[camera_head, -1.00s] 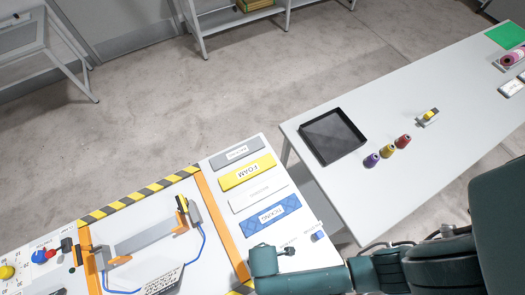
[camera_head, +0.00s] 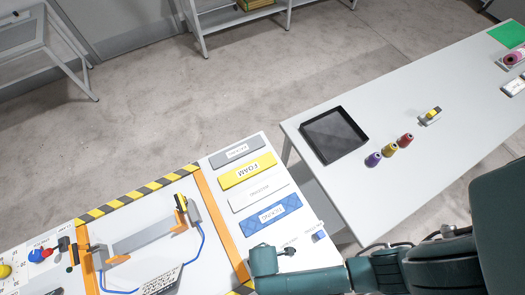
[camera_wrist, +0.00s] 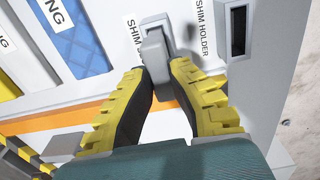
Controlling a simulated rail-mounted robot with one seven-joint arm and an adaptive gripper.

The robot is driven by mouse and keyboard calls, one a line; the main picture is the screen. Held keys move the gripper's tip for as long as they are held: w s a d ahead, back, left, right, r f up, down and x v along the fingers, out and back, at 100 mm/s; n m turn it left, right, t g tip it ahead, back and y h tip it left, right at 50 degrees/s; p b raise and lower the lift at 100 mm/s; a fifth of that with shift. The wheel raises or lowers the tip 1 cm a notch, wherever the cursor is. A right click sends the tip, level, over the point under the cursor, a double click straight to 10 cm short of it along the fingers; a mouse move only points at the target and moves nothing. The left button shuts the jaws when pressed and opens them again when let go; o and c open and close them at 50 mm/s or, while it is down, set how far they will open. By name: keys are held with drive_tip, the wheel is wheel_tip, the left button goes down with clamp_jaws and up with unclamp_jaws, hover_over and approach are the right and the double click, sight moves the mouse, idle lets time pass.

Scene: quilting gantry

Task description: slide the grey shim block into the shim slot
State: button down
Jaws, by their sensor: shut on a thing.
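My gripper (camera_wrist: 160,72), with yellow and black fingers, is shut on the grey shim block (camera_wrist: 154,50) in the wrist view. The block stands up between the fingertips, beside a label reading "SHIM S…" (camera_wrist: 136,45). A grey fitting (camera_wrist: 155,19) shows just behind the block, partly covered by it. I cannot tell whether the block's far end is in the slot or only in front of it. A second label, "SHIM HOLDER" (camera_wrist: 203,36), is to the right. In the head view my arm hides the fingers and the block.
A raised grey housing with a dark opening (camera_wrist: 238,31) stands at the right in the wrist view. The blue ticking panel (camera_head: 272,214) and yellow foam panel (camera_head: 247,171) lie nearby. An orange strip (camera_head: 222,229) borders the work area. A black tray (camera_head: 308,133) is on the other table.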

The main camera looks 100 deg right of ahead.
drive_tip(key=shift+f+b, duration=0.7)
drive_tip(key=shift+f, duration=0.4)
drive_tip(key=c, duration=1.1)
unclamp_jaws()
drive_tip(key=shift+c, duration=0.2)
drive_tip(key=shift+r, duration=0.1)
wheel_tip(320, 180, up, 12)
drive_tip(key=shift+a, duration=0.1)
